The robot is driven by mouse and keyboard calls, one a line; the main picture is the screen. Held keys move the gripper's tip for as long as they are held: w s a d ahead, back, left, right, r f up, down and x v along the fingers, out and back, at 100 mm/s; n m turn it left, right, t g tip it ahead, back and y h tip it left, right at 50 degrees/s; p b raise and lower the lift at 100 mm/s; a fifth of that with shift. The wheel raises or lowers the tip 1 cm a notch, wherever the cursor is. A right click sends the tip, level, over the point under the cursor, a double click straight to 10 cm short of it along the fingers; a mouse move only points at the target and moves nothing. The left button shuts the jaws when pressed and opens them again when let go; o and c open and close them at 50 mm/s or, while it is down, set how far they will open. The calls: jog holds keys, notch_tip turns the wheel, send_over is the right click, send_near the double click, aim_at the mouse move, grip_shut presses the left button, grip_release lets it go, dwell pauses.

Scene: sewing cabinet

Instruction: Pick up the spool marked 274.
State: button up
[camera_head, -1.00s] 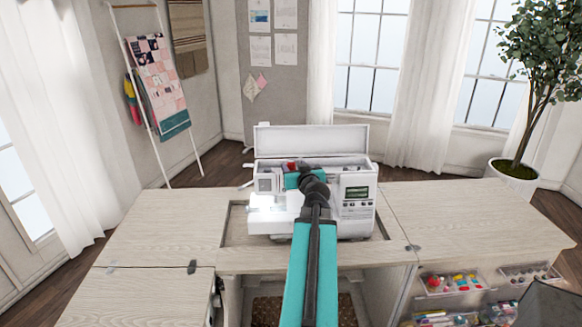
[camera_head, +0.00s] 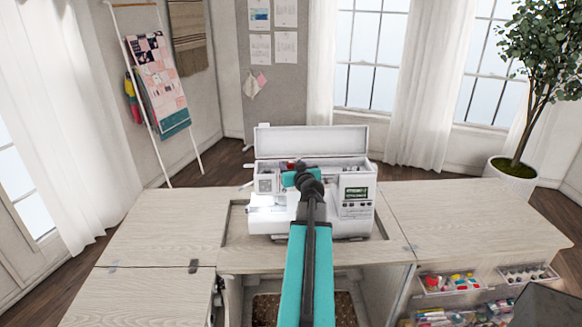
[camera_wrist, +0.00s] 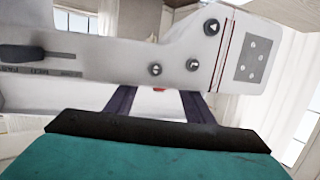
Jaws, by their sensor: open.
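No spool marked 274 can be read in either view. The white sewing machine (camera_head: 357,210) stands in the cabinet's recess with its top lid raised. A small red thing (camera_head: 291,165) shows at the machine's top, just beyond the teal end of my arm; I cannot tell whether it is a spool. In the wrist view a bit of red (camera_wrist: 158,89) shows between my fingers, mostly hidden behind the machine's edge. My gripper (camera_wrist: 158,100) is open, with its two dark fingers apart and nothing visibly held, close to the machine's white body with buttons.
The raised lid (camera_head: 312,141) stands behind the machine's top. Wooden cabinet tops (camera_head: 465,215) lie clear on both sides. Trays of thread and supplies (camera_head: 450,281) hang at lower right. A potted tree (camera_head: 515,169) stands at back right.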

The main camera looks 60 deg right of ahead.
jog(key=shift+x, duration=0.75)
jog(key=c, duration=1.1)
